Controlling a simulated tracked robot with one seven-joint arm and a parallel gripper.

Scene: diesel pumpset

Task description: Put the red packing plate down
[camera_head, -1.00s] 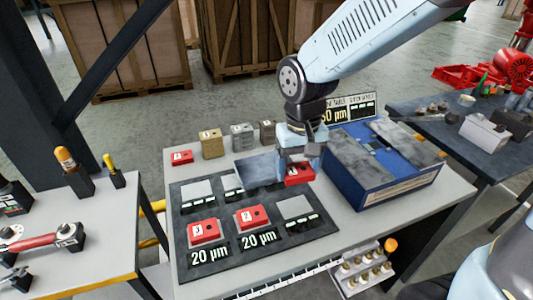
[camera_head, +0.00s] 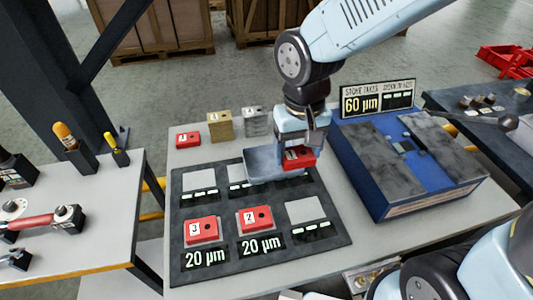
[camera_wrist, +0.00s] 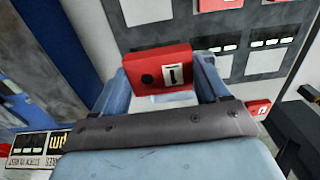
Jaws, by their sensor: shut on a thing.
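My gripper (camera_head: 300,160) is shut on a red packing plate (camera_head: 299,154), marked with what looks like a 1 in the wrist view (camera_wrist: 160,66). It is over the back right part of a dark mat (camera_head: 215,269); I cannot tell whether the plate touches it. The mat has pale squares. Red plate 3 (camera_head: 201,231) and red plate 2 (camera_head: 256,218) lie on its front squares, each above a "20 µm" label. The front right square (camera_head: 305,211) is bare, as is the back left square (camera_head: 198,181). My gripper partly hides the back row.
A blue box (camera_head: 385,208) with grey stone slabs stands close right of my gripper, with a "60 µm" sign (camera_head: 377,99) behind it. A small red block (camera_head: 188,139), a brass block (camera_head: 219,126) and a grey block (camera_head: 255,122) stand at the back of the table.

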